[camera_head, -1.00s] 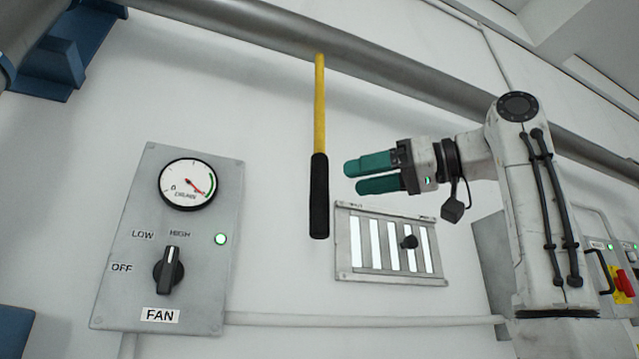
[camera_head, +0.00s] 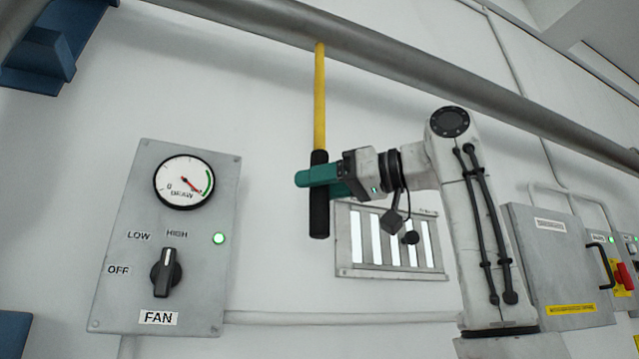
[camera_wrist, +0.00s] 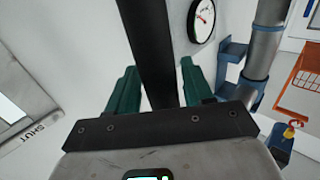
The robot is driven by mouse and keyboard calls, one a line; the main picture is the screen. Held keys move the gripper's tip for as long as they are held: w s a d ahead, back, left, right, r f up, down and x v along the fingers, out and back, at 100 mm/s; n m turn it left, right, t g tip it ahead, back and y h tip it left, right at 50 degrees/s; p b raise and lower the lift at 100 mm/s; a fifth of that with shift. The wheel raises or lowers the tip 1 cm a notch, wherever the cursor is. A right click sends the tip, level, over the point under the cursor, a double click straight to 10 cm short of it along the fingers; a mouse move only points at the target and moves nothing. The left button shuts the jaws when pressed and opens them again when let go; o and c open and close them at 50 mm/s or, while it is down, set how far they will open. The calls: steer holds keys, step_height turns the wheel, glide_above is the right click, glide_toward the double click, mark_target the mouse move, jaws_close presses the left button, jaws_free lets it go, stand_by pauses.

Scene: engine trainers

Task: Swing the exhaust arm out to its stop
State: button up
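A yellow bar (camera_head: 320,95) with a black grip (camera_head: 319,220) hangs straight down from a grey overhead pipe (camera_head: 345,38). In the wrist view the black grip (camera_wrist: 150,45) passes between the two green fingers of my gripper (camera_wrist: 155,85). Bare wall shows on both sides of the grip, so the fingers are open around it. The far finger is mostly hidden in the head view.
A FAN panel (camera_head: 205,290) with a dial gauge (camera_head: 184,181) and a black knob (camera_head: 166,273) is on the wall at left; the knob points up toward HIGH. A slatted vent (camera_head: 385,270) is behind and below my gripper. A grey cabinet (camera_head: 560,265) stands at right.

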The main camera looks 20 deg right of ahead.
jaws_close()
steer(key=shift+s, duration=0.1)
stand_by(0.3)
